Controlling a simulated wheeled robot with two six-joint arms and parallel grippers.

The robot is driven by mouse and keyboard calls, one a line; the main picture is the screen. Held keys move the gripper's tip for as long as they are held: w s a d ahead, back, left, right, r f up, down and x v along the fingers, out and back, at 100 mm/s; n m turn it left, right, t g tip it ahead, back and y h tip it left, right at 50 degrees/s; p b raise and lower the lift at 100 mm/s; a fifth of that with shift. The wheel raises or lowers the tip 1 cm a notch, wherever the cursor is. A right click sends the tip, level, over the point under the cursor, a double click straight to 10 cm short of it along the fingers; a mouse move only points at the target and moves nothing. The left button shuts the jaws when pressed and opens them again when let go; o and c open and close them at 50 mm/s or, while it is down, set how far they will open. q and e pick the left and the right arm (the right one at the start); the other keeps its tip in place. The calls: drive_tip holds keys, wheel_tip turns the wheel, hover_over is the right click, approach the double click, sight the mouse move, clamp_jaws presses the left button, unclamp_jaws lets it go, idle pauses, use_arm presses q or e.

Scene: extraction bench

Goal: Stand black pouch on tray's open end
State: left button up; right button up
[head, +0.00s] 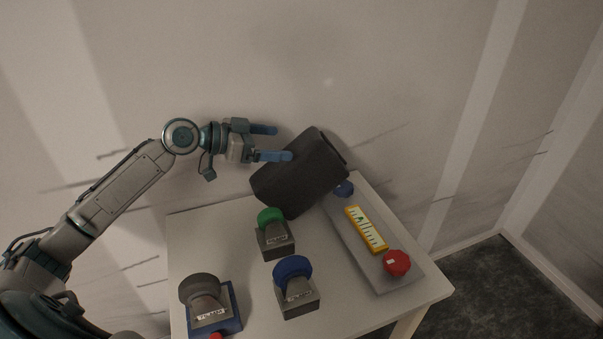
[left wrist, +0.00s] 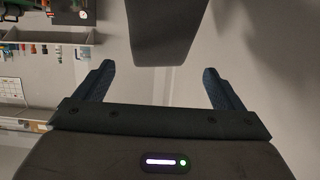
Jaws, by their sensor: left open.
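The black pouch (head: 302,172) is a dark, boxy shape at the back of the table, tilted in the head view. I cannot tell whether its lower edge rests on the table or the tray's edge. In the left wrist view the pouch (left wrist: 155,32) is beyond my fingertips, centred between them. My left gripper (head: 269,143) is open, with blue fingers, at the pouch's upper left; the lower finger overlaps the pouch in the picture. The long grey tray (head: 377,274) lies along the table's right side, its far end partly hidden by the pouch. My right gripper is out of view.
On the tray are a yellow keyboard-like block (head: 366,229), a red knob (head: 397,263) and a blue round thing (head: 344,188). Left of it stand grey blocks with a green top (head: 270,216), blue top (head: 293,267) and grey top (head: 199,290). The table's back left (head: 215,235) is bare.

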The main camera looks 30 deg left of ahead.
sight(299, 144)
use_arm(q)
drive_tip(key=x, duration=0.2)
drive_tip(key=shift+w+d+p, duration=0.2)
drive_tip(key=shift+w+p, duration=0.15)
drive_tip(key=shift+p, duration=0.05)
drive_tip(key=shift+w+d+f, duration=0.1)
drive_tip(key=shift+w+d, duration=0.05)
drive_tip(key=shift+w+d+f, duration=0.1)
drive_tip(key=shift+d, duration=0.05)
drive_tip(key=shift+w+d, duration=0.1)
drive_tip(key=shift+w, duration=0.05)
drive_tip(key=shift+w+d+p, duration=0.15)
drive_tip(key=shift+w+p, duration=0.05)
drive_tip(key=shift+p, duration=0.25)
drive_tip(key=p+x, duration=0.2)
drive_tip(key=x, duration=0.1)
drive_tip(key=shift+w+d+f, duration=0.15)
drive_tip(key=shift+w+d, duration=0.1)
drive_tip(key=shift+w+d+f, duration=0.15)
drive_tip(key=shift+w, duration=0.05)
drive_tip(key=shift+d+f, duration=0.1)
drive_tip(key=shift+c, duration=0.2)
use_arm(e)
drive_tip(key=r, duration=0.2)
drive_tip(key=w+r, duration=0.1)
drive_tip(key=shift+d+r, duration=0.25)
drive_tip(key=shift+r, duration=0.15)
